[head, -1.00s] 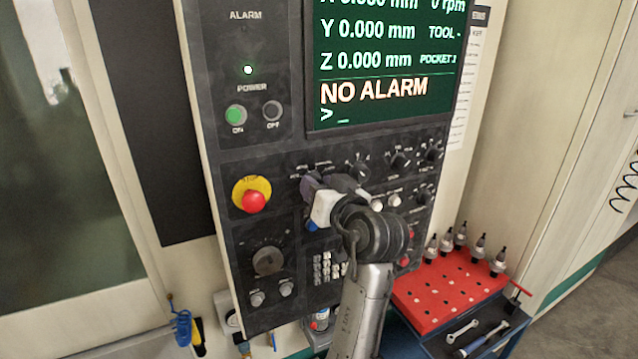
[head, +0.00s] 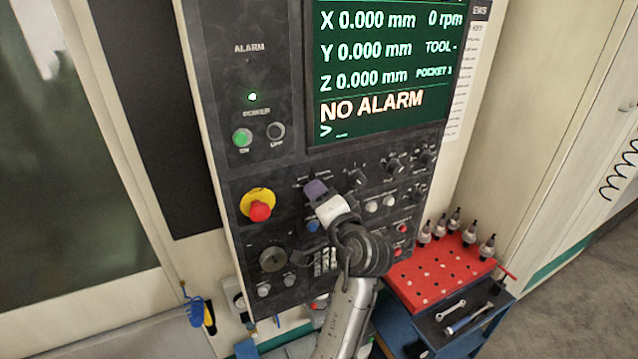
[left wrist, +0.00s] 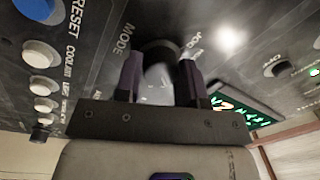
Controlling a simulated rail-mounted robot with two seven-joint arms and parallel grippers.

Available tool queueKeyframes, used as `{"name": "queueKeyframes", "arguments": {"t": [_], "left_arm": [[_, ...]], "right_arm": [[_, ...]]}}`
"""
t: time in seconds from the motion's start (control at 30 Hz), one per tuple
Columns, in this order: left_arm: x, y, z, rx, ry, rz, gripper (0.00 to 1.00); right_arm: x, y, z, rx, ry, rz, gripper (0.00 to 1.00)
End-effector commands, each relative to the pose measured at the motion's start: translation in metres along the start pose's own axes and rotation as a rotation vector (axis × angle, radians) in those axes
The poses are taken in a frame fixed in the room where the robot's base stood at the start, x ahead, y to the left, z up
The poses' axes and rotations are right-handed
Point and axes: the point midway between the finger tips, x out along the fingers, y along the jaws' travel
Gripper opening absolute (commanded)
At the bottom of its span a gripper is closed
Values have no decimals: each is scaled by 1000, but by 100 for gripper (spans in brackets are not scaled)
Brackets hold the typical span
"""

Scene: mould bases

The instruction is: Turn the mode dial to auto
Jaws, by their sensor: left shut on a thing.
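The mode dial (left wrist: 160,56) is a dark round knob on the control panel, beside the MODE label in the left wrist view. My left gripper (left wrist: 158,75) has its two fingers on either side of the dial and is shut on it. In the head view the left gripper (head: 314,190) reaches the panel below the screen and hides the dial. The dial's pointer and its setting cannot be read. My right gripper is not in view.
The screen (head: 385,70) reads NO ALARM. A red emergency stop (head: 260,210) sits left of the gripper, with other knobs (head: 357,178) to its right. A blue RESET button (left wrist: 38,8) is close by. A red tool tray (head: 440,275) stands lower right.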

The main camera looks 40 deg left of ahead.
Motion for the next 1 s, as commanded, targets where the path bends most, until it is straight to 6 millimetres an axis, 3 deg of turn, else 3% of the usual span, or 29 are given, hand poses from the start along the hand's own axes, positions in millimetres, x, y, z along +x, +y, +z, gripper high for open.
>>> {"name": "queueKeyframes", "arguments": {"t": [0.1,0.4,1.0], "left_arm": [[0,-4,-2,94,6,-1,13],[0,-3,-1,267,18,-4,13],[0,0,0,356,24,-5,13]], "right_arm": [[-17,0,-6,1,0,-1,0],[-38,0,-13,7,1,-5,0],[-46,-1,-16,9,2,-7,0]]}}
